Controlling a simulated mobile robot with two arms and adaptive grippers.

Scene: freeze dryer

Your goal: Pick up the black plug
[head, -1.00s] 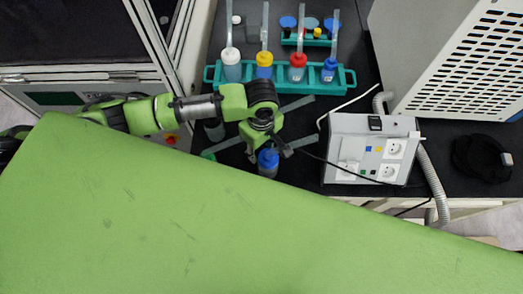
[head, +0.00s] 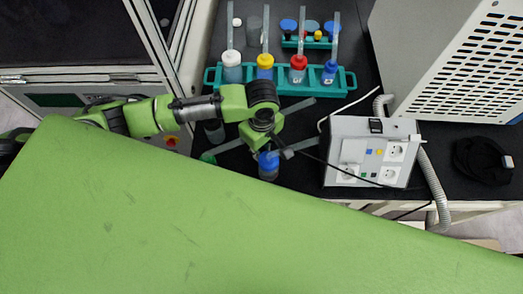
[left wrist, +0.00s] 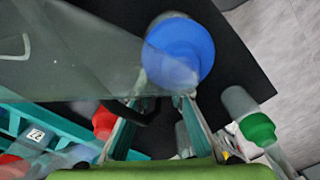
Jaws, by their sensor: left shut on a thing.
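My left gripper (head: 266,146) is low over the black bench, right beside a blue-capped bottle (head: 268,161). In the left wrist view its two fingers (left wrist: 152,110) are close together around a dark, curved piece (left wrist: 140,114), which appears to be the black plug or its cable; its exact shape is blurred. In the head view the arm hides the plug, and a thin black cable (head: 335,168) runs from near the gripper across the socket box (head: 335,150). The blue cap also shows large in the left wrist view (left wrist: 180,52). My right gripper is not in view.
A teal rack (head: 348,78) with several capped bottles stands behind the gripper. A white perforated machine (head: 450,50) and a grey hose (head: 436,185) are to the right. A green cap (left wrist: 257,128) is near the fingers. A black coil (head: 482,160) lies far right.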

